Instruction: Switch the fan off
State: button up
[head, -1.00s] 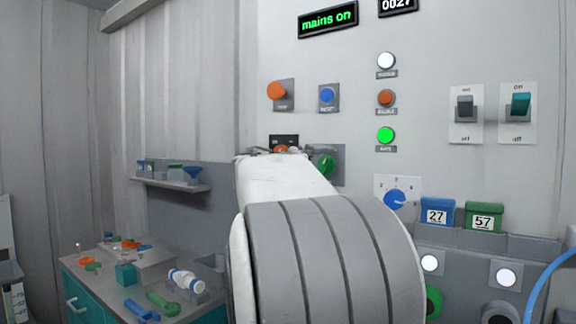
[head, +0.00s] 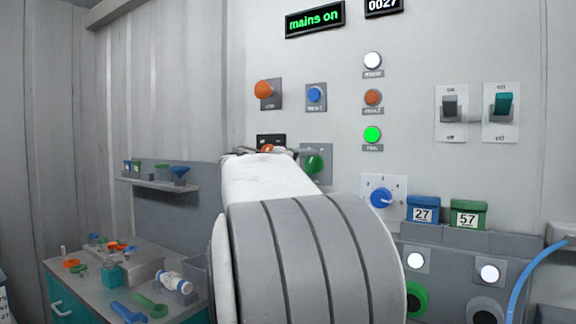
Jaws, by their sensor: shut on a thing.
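My gripper (head: 262,151) is at the wall panel (head: 430,55), at the far end of my white arm. It is shut on a small orange part (head: 267,148) just below a dark plate (head: 271,138); the arm hides most of the grip. A green knob (head: 313,164) is right beside it. Two rocker switches, one grey (head: 449,108) and one teal (head: 504,104), are on the right, with on and off marks. A green lamp (head: 372,135) is lit. No fan label is readable.
An orange button (head: 264,90), a blue button (head: 314,94) and a blue dial (head: 381,198) are near the arm. Blue (head: 423,210) and green (head: 468,214) boxes sit on a ledge. A cluttered bench (head: 85,268) and a small shelf (head: 158,184) are left.

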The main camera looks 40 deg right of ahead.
jog(key=n, duration=0.5)
jog(key=shift+f+p, duration=0.1)
jog(key=shift+p, duration=0.25)
jog(key=n+p, duration=0.1)
jog(key=n, duration=0.4)
jog(key=shift+f, duration=0.1)
jog(key=o, duration=1.4)
jog(key=shift+c, duration=0.2)
jog(key=shift+p, duration=0.3)
jog(key=v, duration=1.7)
jog(key=shift+a, duration=0.2)
jog(key=shift+s, duration=0.1)
